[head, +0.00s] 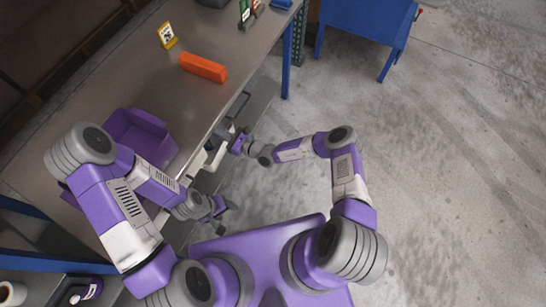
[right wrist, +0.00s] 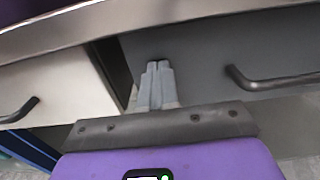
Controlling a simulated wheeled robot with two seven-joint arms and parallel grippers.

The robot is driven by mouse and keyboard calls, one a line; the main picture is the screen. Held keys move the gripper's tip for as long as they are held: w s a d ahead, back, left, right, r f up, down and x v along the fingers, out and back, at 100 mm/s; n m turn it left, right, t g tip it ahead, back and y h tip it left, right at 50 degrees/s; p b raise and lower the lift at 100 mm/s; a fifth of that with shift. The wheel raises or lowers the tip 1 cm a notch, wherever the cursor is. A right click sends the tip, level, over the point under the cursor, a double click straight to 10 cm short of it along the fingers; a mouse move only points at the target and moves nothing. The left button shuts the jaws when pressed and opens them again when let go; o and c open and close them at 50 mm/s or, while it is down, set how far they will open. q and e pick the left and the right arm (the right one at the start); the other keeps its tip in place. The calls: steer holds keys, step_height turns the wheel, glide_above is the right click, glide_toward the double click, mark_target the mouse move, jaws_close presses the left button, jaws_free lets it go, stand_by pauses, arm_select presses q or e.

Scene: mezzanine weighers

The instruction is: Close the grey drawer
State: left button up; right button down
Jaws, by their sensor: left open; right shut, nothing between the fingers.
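The grey drawer (right wrist: 215,60) fills the right half of the right wrist view, under the bench edge, with a dark bar handle (right wrist: 275,80). My right gripper (right wrist: 157,66) is shut and empty, its fingertips in front of the grey front near its left end, left of the handle. Whether they touch it I cannot tell. In the head view my right gripper (head: 226,141) is beside the bench front, and the drawer is small and partly hidden there. My left gripper (head: 221,224) is open and empty, lower down, apart from the drawers.
A cream drawer (right wrist: 50,88) with its own handle lies left of the grey one, with a dark gap between. The bench (head: 160,75) holds a purple bin (head: 140,130) and an orange block (head: 203,68). Open floor (head: 440,150) lies right; a blue cart (head: 365,30) stands behind.

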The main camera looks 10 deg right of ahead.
steer(key=shift+w+a+r, duration=0.1)
steer(key=shift+a+r, duration=0.15)
steer(key=p+v, duration=0.3)
steer(key=v, duration=1.2)
steer(key=s+a+f+n+g+h, duration=0.1)
steer(key=s+a+n+g, duration=0.1)
steer(key=s+n+g, duration=0.6)
steer(key=s+a+f+n+g+h, duration=0.1)
steer(key=s+a+n+g, duration=0.1)
steer(key=s+n+g, duration=0.6)
steer(key=s+d+r+n+t+h, duration=0.2)
steer(key=s+d+n+t+h, duration=0.2)
steer(key=d+n+h, duration=0.3)
steer(key=shift+d+r+t, duration=0.35)
steer(key=shift+d+t, duration=0.05)
steer(key=shift+d, duration=0.45)
